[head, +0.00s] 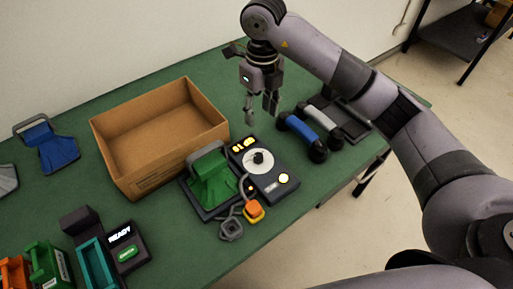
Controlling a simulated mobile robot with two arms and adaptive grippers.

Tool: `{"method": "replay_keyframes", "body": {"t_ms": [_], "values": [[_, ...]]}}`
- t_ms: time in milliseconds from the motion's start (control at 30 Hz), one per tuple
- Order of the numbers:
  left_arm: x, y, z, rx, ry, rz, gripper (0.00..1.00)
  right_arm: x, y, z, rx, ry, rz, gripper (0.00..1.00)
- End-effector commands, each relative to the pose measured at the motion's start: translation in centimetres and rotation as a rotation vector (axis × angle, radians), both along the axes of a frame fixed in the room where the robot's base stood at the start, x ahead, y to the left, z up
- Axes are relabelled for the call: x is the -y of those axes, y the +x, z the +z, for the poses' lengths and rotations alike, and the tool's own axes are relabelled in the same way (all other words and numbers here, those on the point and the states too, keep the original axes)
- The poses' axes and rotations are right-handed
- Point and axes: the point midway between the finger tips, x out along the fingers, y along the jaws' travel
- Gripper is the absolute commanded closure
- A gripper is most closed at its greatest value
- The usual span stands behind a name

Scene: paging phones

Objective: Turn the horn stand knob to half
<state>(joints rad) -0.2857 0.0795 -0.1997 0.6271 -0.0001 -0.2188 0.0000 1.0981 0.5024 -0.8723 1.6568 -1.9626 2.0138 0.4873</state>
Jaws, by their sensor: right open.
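The horn stand appears to be the dark unit with a round white dial and a black knob (260,160) at its centre, beside a green horn-shaped piece (212,178) on a dark base. Lit yellow marks show at the unit's top and a lit round button near its lower end. The knob's exact setting is too small to read. My right gripper (260,118) is open and empty, pointing down above the table, behind the dial unit and apart from the knob. My left gripper is not in view.
An open cardboard box (160,140) stands left of the horn. A blue handset (302,133) and a grey handset (325,122) lie right of the dial. A yellow-orange piece (254,210) with a grey cable lies in front. A dock reading READY (125,240) stands front left.

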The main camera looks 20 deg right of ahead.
Motion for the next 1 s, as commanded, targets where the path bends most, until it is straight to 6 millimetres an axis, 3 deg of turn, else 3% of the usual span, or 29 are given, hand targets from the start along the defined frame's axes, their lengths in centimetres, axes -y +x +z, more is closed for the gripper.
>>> {"method": "replay_keyframes", "body": {"t_ms": [267,700,1000], "values": [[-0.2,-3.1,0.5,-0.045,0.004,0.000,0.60,-0.2,-0.3,-5.3,-0.009,0.003,0.002,0.56],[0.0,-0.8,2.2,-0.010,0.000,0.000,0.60,-0.5,-0.4,-14.2,-0.006,0.005,0.002,0.56],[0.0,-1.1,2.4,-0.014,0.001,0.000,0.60,-0.6,-0.3,-16.4,-0.002,0.005,0.003,0.56]]}}
